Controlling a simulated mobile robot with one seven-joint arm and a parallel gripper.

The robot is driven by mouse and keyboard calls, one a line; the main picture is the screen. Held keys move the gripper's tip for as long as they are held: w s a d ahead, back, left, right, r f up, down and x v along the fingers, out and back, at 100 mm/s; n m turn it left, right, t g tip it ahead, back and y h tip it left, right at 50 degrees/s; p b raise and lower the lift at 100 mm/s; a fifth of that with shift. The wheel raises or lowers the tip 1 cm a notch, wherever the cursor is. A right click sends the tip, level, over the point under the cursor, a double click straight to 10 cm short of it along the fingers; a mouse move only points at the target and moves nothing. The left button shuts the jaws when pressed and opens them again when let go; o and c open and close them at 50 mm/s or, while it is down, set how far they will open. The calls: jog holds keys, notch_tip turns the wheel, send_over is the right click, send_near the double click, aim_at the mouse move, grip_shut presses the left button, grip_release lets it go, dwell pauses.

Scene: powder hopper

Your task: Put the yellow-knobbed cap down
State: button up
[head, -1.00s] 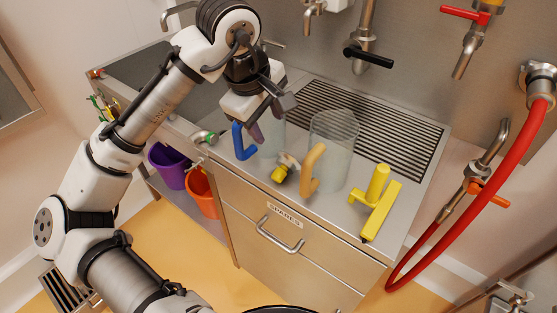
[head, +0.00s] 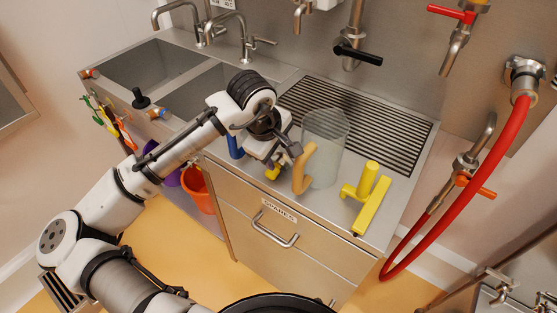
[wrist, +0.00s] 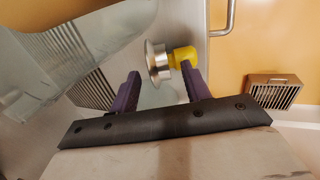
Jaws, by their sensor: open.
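The yellow-knobbed cap shows in the wrist view as a silvery metal disc with a yellow knob (wrist: 182,56). It lies tilted on its side on the steel counter near its front edge. In the head view only a bit of its yellow knob (head: 272,173) shows below my gripper (head: 276,163); the rest is hidden. In the wrist view my gripper (wrist: 160,70) is open, with its purple fingers apart and pointing at the cap. The right fingertip overlaps the knob in the picture; I cannot tell whether they touch.
A clear jug with an orange handle (head: 304,168) stands close to the right of my gripper. A blue handle (head: 235,146) shows behind it. The drain grille (head: 395,135) is bare at the back.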

jog(key=shift+f, duration=0.1)
grip_shut()
dwell(0.4)
